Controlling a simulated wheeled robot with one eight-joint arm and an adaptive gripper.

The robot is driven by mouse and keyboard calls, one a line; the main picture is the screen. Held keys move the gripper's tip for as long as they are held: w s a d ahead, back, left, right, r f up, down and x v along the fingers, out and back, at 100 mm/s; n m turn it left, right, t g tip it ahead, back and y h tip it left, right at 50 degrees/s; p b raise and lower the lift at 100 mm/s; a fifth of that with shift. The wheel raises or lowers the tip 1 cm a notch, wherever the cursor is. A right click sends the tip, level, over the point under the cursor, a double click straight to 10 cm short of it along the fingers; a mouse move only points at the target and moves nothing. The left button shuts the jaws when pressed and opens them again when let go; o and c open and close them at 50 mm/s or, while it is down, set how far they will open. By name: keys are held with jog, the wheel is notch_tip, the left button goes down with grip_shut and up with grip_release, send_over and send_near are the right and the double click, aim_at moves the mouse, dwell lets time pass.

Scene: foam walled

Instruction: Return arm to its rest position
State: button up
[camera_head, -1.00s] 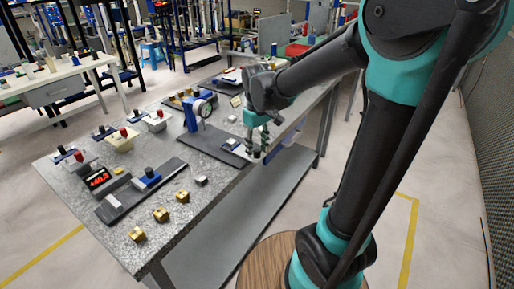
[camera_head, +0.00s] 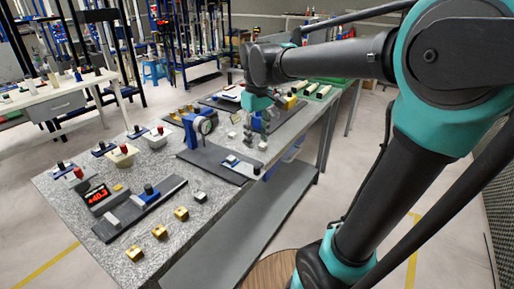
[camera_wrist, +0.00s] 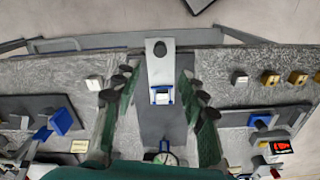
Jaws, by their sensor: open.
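The same block (camera_head: 231,160) lies on a dark mat beside the fingers in the head view.
A blue stand with a round dial gauge (camera_head: 204,127) stands left of my gripper. A red-lit display (camera_head: 97,195), a dark rail and several brass blocks (camera_head: 181,213) are nearer on the bench. Open floor lies right of the bench.

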jog(key=shift+r, duration=0.45)
jog(key=s+d+f+m+t, duration=0.2)
jog(key=s+d+f, duration=0.3)
jog(key=f, duration=0.5)
jog(key=s+d+f+m+t, duration=0.2)
jog(key=s+d+f+m, duration=0.3)
jog(key=d+f, duration=0.3)
notch_tip(320, 180, down, 3)
jog(key=shift+s+d+f, duration=0.1)
jog(key=shift+s+d, duration=0.1)
jog(key=shift+s, duration=0.4)
